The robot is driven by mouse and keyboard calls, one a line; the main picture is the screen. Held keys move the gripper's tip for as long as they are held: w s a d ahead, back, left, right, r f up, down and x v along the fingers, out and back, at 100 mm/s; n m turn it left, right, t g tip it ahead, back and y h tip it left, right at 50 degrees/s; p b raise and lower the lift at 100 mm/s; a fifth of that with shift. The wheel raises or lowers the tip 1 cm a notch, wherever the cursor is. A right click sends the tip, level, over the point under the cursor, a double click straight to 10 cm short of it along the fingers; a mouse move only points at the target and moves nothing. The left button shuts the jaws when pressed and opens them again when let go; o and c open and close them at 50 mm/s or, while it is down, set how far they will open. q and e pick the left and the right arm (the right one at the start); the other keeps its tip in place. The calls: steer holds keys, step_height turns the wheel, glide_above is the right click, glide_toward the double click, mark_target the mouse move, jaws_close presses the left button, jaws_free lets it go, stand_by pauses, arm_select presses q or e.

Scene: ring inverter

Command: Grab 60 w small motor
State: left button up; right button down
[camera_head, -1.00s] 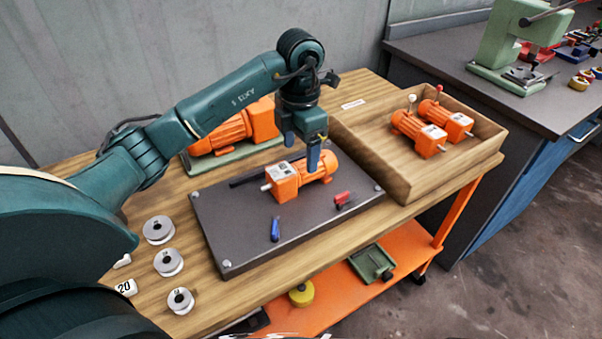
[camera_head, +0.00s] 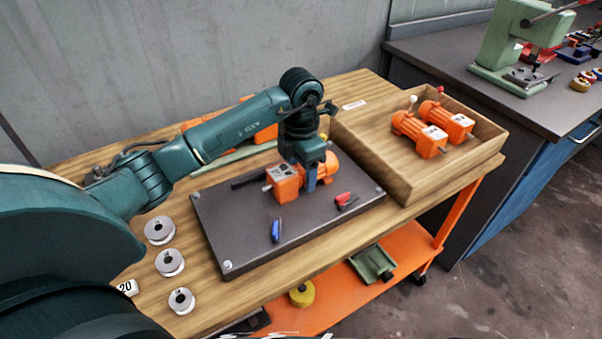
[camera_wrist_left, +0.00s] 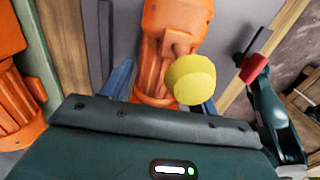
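An orange motor (camera_head: 284,184) with a pale label and a shaft pointing left lies on the dark plate (camera_head: 240,239). The label is too small to read. My left gripper (camera_head: 311,187) points down over this motor, its blue fingers low around the body. In the left wrist view the motor (camera_wrist_left: 172,35) lies between the two spread fingers (camera_wrist_left: 163,95), with a yellow knob (camera_wrist_left: 189,79) on it. I cannot tell whether the fingers touch it. Two more orange motors (camera_head: 409,127) (camera_head: 448,122) sit in the wooden tray (camera_head: 402,185). My right gripper is out of view.
A larger orange motor (camera_wrist_left: 15,110) is mostly hidden behind my left arm in the head view. A blue tool (camera_head: 276,230) and a red tool (camera_head: 345,199) lie on the plate. Several grey discs (camera_head: 170,262) stand on the table's left. The tray wall is close to the plate's right.

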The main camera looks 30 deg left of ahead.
arm_select(q)
jaws_close()
stand_by(0.4)
steer(key=shift+w+r, duration=0.1)
steer(key=shift+r, duration=0.1)
